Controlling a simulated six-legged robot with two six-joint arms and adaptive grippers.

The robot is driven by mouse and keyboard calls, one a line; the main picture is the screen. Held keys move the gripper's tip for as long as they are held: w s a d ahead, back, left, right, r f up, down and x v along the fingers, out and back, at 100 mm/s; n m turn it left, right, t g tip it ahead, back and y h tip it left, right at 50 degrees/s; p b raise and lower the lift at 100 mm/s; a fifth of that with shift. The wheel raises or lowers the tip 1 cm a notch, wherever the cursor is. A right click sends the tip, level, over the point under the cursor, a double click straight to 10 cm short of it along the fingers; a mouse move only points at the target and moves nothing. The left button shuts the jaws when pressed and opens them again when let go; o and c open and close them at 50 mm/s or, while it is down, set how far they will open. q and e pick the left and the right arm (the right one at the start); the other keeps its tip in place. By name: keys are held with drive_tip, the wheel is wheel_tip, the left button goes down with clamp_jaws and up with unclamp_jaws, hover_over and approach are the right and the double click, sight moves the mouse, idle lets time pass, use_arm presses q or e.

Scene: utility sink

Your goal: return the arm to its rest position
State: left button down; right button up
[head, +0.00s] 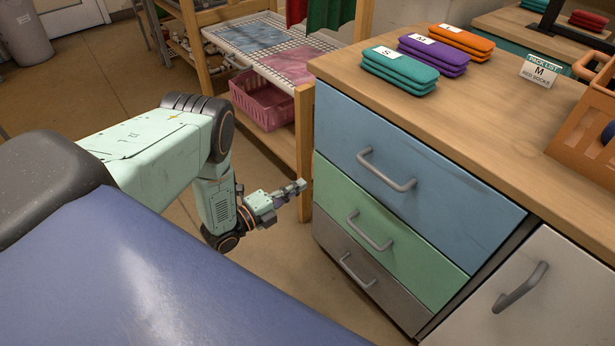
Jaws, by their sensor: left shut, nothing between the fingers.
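My left arm comes in from the left, pale green with dark joints, bent down at the elbow. My left gripper (290,192) is shut and empty. It points right in front of the drawer unit's left side, near the wooden rack post. It appears to touch nothing, though its exact gap to the post is hard to tell. My right gripper is not in view.
A cabinet with blue (420,170), green (390,235) and grey (365,275) drawers stands at right, all shut. On its wooden top lie teal (400,70), purple (433,55) and orange (460,42) folded stacks. A pink basket (262,105) sits on the rack.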

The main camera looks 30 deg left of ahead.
use_arm(q)
drive_tip(key=p+v, duration=0.1)
drive_tip(key=v, duration=0.4)
drive_tip(key=shift+w+a+f, duration=0.1)
drive_tip(key=shift+f, duration=0.05)
